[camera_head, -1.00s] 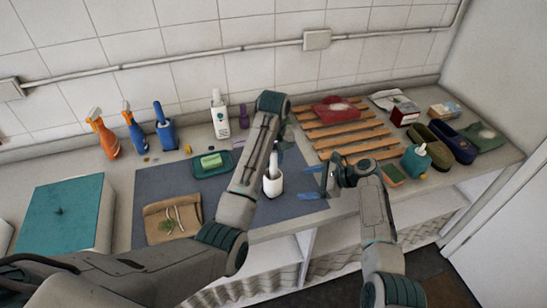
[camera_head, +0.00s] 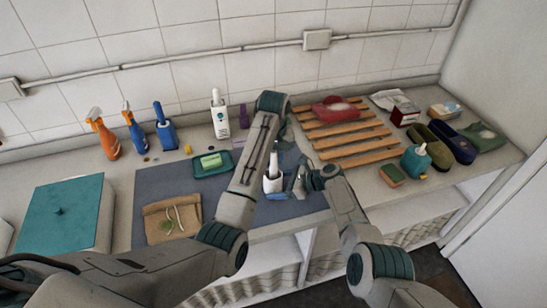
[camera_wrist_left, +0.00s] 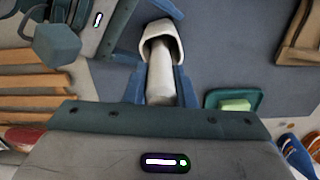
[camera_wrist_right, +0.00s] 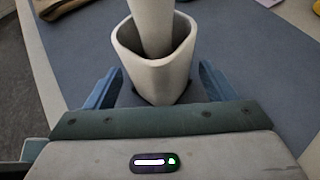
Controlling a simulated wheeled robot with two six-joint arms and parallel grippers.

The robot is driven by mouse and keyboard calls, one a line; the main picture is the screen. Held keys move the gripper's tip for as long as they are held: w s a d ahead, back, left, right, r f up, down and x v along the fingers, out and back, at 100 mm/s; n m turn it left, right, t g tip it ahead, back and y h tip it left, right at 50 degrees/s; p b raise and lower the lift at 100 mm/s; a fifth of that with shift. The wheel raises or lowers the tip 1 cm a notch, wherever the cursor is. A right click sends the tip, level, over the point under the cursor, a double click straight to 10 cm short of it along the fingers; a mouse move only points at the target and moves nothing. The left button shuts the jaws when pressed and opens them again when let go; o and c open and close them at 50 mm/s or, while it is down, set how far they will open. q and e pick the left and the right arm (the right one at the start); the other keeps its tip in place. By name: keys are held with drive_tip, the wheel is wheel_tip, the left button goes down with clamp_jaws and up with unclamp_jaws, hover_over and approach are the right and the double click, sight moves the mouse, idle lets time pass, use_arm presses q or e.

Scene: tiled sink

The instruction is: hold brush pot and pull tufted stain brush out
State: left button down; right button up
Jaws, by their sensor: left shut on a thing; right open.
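The white brush pot (camera_head: 272,186) stands upright on the blue-grey mat near its right front edge. It also shows in the right wrist view (camera_wrist_right: 158,78). The brush's pale handle (camera_wrist_right: 152,22) rises out of the pot, its lower end and tufts hidden inside. My left gripper (camera_wrist_left: 162,88) is shut on the handle above the pot; in the head view my arm partly hides this grip. My right gripper (camera_wrist_right: 156,84) is open, with its blue fingers on either side of the pot. Contact with the pot wall cannot be told.
A green tray with a soap bar (camera_head: 211,162) and a tan pouch (camera_head: 172,220) lie left of the pot. A wooden slatted rack (camera_head: 350,135) is behind right. A teal bottle (camera_head: 415,160) and a sponge (camera_head: 391,174) stand right. The counter's front edge is close.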

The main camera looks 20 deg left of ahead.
drive_tip(key=shift+a+f, duration=0.3)
drive_tip(key=shift+a, duration=0.15)
drive_tip(key=c, duration=0.4)
drive_tip(key=o, duration=0.9)
drive_tip(key=c, duration=1.1)
drive_tip(key=shift+c, duration=0.2)
